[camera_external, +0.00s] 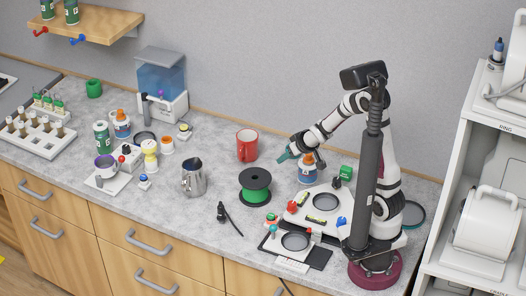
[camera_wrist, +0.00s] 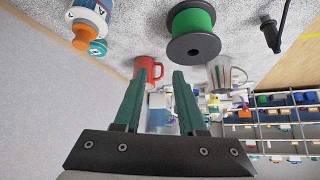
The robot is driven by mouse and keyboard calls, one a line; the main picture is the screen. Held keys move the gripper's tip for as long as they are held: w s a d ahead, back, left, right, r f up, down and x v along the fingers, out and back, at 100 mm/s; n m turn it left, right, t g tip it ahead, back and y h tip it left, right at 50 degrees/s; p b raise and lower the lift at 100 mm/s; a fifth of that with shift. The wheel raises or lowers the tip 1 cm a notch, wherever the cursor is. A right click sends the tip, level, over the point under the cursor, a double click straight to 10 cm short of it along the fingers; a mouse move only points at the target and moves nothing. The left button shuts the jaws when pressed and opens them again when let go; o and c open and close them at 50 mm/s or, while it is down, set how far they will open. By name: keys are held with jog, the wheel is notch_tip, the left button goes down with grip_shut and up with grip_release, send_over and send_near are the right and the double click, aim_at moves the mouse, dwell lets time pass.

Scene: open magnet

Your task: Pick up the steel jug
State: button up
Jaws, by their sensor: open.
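The steel jug (camera_external: 194,177) stands upright on the grey counter, left of the green spool and in front of the red mug. My gripper (camera_external: 284,155) is in the air to the right of the red mug, well apart from the jug. In the wrist view its two green fingers (camera_wrist: 164,78) are spread with nothing between them.
A red mug (camera_external: 247,146) and a green spool (camera_external: 255,186) stand between my gripper and the jug. An orange-capped bottle (camera_external: 307,168) is just below my gripper. Counter in front of the jug is clear.

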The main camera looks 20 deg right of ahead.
jog(key=a+f+n+y, duration=0.1)
jog(key=a, duration=0.1)
jog(key=w+a+f+n, duration=0.1)
jog(key=a, duration=0.2)
jog(key=w+a+f+n+t+y, duration=0.1)
jog(key=a, duration=0.2)
jog(key=shift+w+a+y, duration=0.2)
jog(key=shift+y, duration=0.1)
jog(key=s+a+f+n+y, duration=0.25)
jog(key=a+n+y, duration=0.3)
jog(key=a, duration=0.75)
send_near(184, 187)
jog(key=shift+m, duration=0.35)
jog(key=x, duration=0.4)
jog(key=shift+s+f, duration=0.3)
jog(key=x, duration=0.6)
jog(key=shift+w, duration=0.3)
jog(key=shift+d, duration=0.1)
grip_shut()
